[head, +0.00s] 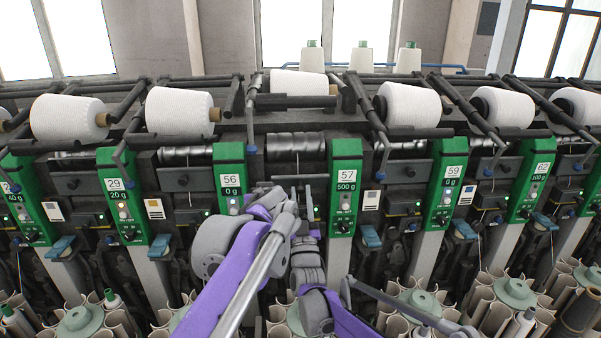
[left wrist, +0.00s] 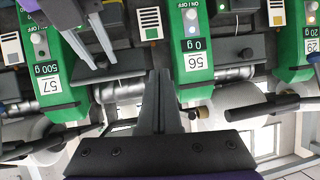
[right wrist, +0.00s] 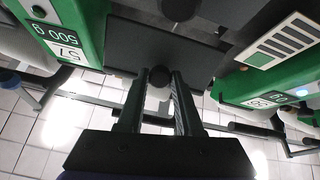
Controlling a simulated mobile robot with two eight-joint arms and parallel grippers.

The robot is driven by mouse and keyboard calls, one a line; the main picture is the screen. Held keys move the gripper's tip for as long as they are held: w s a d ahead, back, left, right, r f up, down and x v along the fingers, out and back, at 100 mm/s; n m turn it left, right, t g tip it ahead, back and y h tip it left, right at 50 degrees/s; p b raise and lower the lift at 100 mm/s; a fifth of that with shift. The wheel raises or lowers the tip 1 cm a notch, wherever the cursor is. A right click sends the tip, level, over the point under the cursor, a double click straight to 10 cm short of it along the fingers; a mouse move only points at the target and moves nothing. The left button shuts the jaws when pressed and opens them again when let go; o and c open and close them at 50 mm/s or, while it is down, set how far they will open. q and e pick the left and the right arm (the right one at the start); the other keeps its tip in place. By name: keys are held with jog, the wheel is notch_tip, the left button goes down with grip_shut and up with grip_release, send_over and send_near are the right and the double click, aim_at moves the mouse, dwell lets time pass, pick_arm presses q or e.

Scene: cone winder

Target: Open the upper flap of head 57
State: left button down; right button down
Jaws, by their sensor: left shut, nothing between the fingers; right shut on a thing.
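Head 57 has a green panel (head: 345,185) marked 57 and 500 g, which also shows upside down in the right wrist view (right wrist: 62,28). Its upper flap is a dark plate (right wrist: 130,45) with a round black knob (right wrist: 160,76), beside that panel. My right gripper (right wrist: 160,80) is shut on the knob. In the head view my right gripper (head: 308,192) is between panels 56 and 57, and the arms partly hide the flap. How far the flap is tilted I cannot tell. My left gripper (left wrist: 162,73) is shut and empty, near panel 56 (left wrist: 195,55).
Green panel 59 (head: 446,180) stands to the right and panel 29 (head: 124,190) to the left. White yarn cones (head: 180,112) lie along the top. Tubes and bobbins (head: 515,290) crowd the lower front. My two arms are close together in the middle.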

pick_arm(q)
jog(key=w+d+r+t+h, duration=0.2)
jog(key=w+d+r, duration=0.3)
jog(key=d, duration=0.4)
send_over(301, 189)
jog(key=w, duration=0.4)
notch_tip(301, 189, down, 3)
jog(key=shift+w+r+m, duration=0.1)
jog(key=shift+r+m, duration=0.05)
jog(key=shift+m, duration=0.25)
jog(key=shift+s+f, duration=0.55)
jog(key=shift+s, duration=0.3)
jog(key=shift+s+f, duration=0.55)
jog(key=shift+s, duration=0.25)
jog(key=shift+s+f, duration=0.5)
jog(key=shift+s, duration=0.05)
pick_arm(e)
jog(key=c, duration=0.6)
grip_release()
